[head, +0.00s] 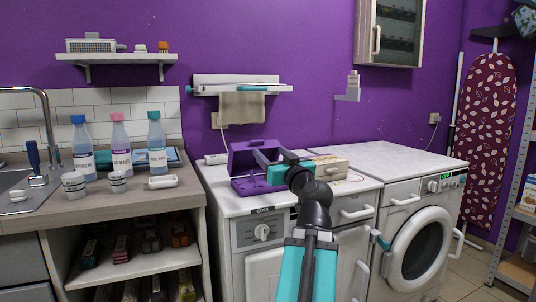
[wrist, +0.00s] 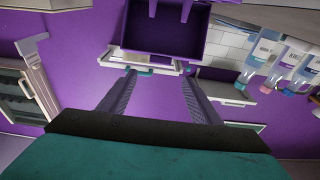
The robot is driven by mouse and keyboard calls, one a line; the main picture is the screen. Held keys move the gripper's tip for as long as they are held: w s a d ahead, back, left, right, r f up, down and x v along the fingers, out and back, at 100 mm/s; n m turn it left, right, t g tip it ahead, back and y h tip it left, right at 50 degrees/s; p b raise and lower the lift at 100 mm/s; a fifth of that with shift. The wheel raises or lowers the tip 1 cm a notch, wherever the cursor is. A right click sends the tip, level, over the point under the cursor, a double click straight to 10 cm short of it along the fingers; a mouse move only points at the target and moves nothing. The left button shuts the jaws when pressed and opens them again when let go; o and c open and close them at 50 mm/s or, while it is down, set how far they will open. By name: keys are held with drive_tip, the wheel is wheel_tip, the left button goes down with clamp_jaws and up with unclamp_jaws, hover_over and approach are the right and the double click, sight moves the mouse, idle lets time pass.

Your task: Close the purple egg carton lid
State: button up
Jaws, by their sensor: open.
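The purple egg carton (head: 250,188) sits on the white worktop left of centre in the head view. Its lid (head: 241,158) stands raised, so the carton is open. In the wrist view, the dark purple hollow of the carton (wrist: 165,32) fills the top middle. My gripper (head: 264,158) is at the lid's right side, above the base. Its fingers are spread with nothing between them, as the wrist view also shows (wrist: 160,78). My gripper and wrist hide part of the carton's right side. I cannot tell whether a finger touches the lid.
A beige box (head: 329,167) lies right of the carton, behind my wrist. A wall rack with a cloth (head: 243,106) hangs behind. Several bottles (head: 121,146) stand on the left counter. The white top (head: 415,166) at right is clear.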

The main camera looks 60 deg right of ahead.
drive_tip(key=b+v, duration=0.4)
drive_tip(key=shift+a+f, duration=0.1)
idle(0.6)
